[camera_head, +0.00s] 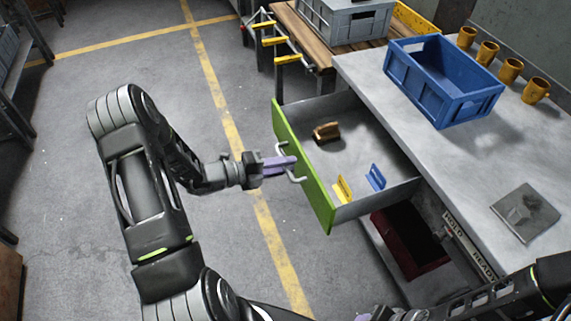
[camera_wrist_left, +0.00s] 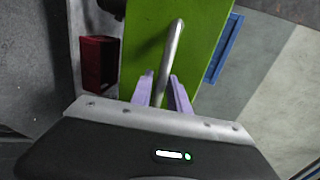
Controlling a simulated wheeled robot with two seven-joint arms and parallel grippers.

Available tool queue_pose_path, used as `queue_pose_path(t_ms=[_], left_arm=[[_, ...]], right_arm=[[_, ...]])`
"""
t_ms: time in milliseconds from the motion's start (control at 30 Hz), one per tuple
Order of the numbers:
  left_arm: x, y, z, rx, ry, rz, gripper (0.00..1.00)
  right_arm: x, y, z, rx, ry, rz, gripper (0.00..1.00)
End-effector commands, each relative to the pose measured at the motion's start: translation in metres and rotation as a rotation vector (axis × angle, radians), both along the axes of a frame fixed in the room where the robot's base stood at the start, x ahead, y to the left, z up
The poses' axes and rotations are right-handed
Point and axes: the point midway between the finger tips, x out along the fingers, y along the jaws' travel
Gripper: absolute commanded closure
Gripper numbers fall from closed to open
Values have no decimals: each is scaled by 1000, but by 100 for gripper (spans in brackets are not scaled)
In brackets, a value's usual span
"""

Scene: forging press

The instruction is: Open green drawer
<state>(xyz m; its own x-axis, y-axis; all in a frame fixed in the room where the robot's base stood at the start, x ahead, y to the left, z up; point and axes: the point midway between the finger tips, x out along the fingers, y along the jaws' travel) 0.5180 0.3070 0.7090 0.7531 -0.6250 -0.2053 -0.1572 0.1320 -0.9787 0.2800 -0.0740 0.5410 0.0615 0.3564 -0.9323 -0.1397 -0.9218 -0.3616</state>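The green drawer (camera_head: 303,168) stands pulled well out from under the grey workbench, its green front facing left. Its front also fills the upper middle of the left wrist view (camera_wrist_left: 205,50). A metal bar handle (camera_wrist_left: 174,48) is fixed to the front. My left gripper (camera_head: 284,163) is at this handle, its two purple fingers on either side of the bar and closed on it. Inside the drawer lie a brown-orange object (camera_head: 326,132), a yellow piece (camera_head: 344,188) and a blue piece (camera_head: 376,177). My right gripper (camera_head: 374,314) shows only partly at the bottom edge; its fingers are unclear.
The workbench (camera_head: 380,80) carries a blue crate (camera_head: 440,85), several yellow mugs (camera_head: 487,52) and a flat grey plate (camera_head: 525,212). A dark red bin (camera_head: 410,245) sits below the drawer. The floor left of the drawer is clear, with yellow lines (camera_head: 225,110).

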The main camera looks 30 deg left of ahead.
Motion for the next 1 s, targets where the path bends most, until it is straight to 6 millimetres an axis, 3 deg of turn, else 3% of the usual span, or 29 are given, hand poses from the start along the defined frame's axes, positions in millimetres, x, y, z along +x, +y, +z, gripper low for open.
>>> queue_pose_path(t_ms=[367,800,1000], left_arm=[[-5,5,2,1,-1,3,78],[-53,45,14,0,0,2,78],[-59,49,16,0,0,0,78]], right_arm=[[0,0,0,0,0,0,64],[0,0,-2,0,0,0,64],[0,0,-2,0,0,0,64]])
